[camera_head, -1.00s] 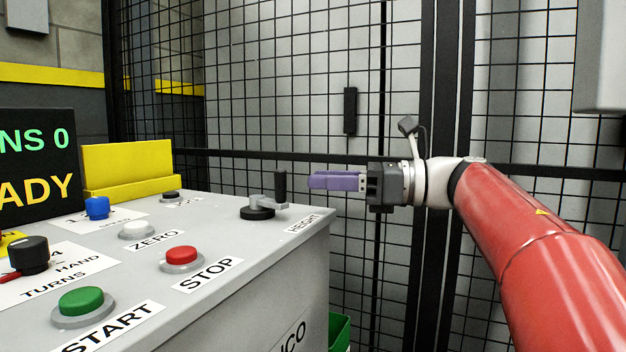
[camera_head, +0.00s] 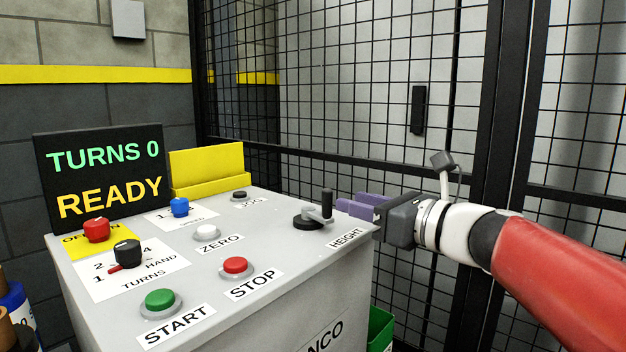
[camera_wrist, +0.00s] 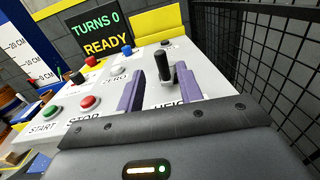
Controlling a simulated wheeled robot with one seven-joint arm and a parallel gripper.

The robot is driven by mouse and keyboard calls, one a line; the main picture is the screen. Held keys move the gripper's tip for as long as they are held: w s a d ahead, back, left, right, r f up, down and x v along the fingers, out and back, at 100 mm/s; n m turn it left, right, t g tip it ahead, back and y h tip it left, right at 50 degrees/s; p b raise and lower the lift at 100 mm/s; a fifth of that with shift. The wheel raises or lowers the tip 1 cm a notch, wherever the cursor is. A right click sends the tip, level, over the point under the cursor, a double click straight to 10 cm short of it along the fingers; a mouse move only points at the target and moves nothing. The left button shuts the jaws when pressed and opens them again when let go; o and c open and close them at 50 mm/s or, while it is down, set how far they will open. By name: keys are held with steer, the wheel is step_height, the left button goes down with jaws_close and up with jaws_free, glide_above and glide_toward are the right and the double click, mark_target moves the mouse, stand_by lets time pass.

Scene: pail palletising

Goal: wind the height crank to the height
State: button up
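The height crank (camera_head: 308,222) sits at the right rear corner of the grey console top, by the HEIGHT label (camera_head: 346,238). Its black handle (camera_head: 327,204) stands upright on a short grey arm. My gripper (camera_head: 352,203) is just right of the handle, its purple fingers level and pointing left at it. In the wrist view the two fingers (camera_wrist: 159,88) are spread apart. The handle (camera_wrist: 165,68) shows between their lines, beyond the tips and nearer the right finger. Nothing is held. The display (camera_head: 104,172) reads TURNS 0, READY.
The console (camera_head: 230,305) also bears a green START button (camera_head: 160,300), red STOP button (camera_head: 235,266), white ZERO button (camera_head: 206,233), blue knob (camera_head: 180,207) and black turns knob (camera_head: 127,252). A mesh fence (camera_head: 370,100) stands behind. A green bin (camera_head: 380,330) is low at right.

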mark_target(331, 196)
steer(key=x, duration=0.7)
steer(key=shift+w+a+p, duration=0.1)
steer(key=shift+w+p, duration=0.1)
steer(key=shift+p, duration=0.2)
steer(key=shift+c, duration=0.2)
jaws_close()
steer(key=shift+w+d+f+n+g+y+b, duration=0.1)
steer(key=shift+w+d+n+g+y+b, duration=0.15)
steer(key=shift+n+g+y, duration=0.2)
steer(key=shift+w+d+n+g+y+b, duration=0.15)
steer(key=shift+n+g+y+b, duration=0.15)
steer(key=shift+g, duration=0.25)
steer(key=shift+n+g+y, duration=0.35)
steer(key=shift+n+g, duration=0.1)
steer(key=shift+g, duration=0.25)
steer(key=shift+o, duration=0.2)
jaws_free()
steer(key=shift+d, duration=0.1)
